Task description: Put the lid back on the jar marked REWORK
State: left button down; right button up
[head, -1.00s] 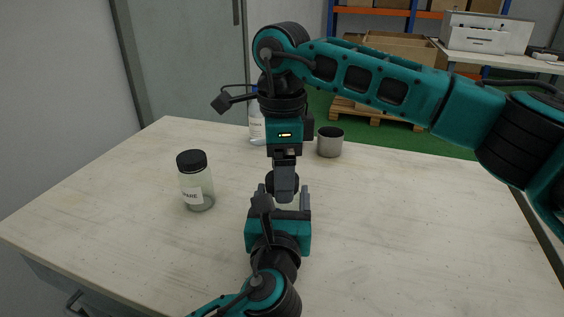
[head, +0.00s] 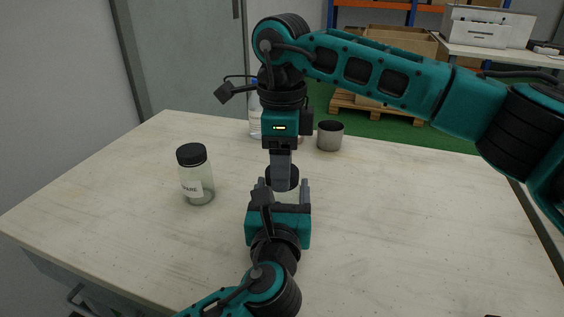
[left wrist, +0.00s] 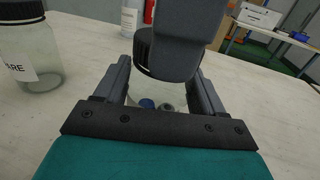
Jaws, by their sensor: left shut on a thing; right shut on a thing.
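A clear jar (head: 291,197) stands on the table between the fingers of my left gripper (head: 282,188), which is shut on it. In the left wrist view the jar (left wrist: 150,92) holds a blue piece and a grey piece; no label on it can be read. My right gripper (head: 283,172) comes down from above, shut on a black lid (head: 275,184). The lid (left wrist: 142,52) is over the jar's mouth in the left wrist view. My right fingers hide part of it, and I cannot tell whether it is seated.
A second jar (head: 198,183) with a black lid, its label ending in "ARE", stands to the left. A metal cup (head: 330,136) and a white bottle (head: 255,116) stand at the back. The table's right side (head: 420,210) is mostly clear.

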jog(key=o, duration=1.2)
jog(key=shift+o, duration=0.2)
notch_tip(320, 180, up, 12)
pick_arm(q)
grip_release()
jog(key=s+p, duration=0.1)
jog(key=s, duration=0.3)
jog(key=s+p, duration=0.1)
jog(key=s, duration=0.3)
jog(key=s+a+p, duration=0.1)
jog(key=s, duration=0.4)
pick_arm(e)
notch_tip(320, 180, up, 3)
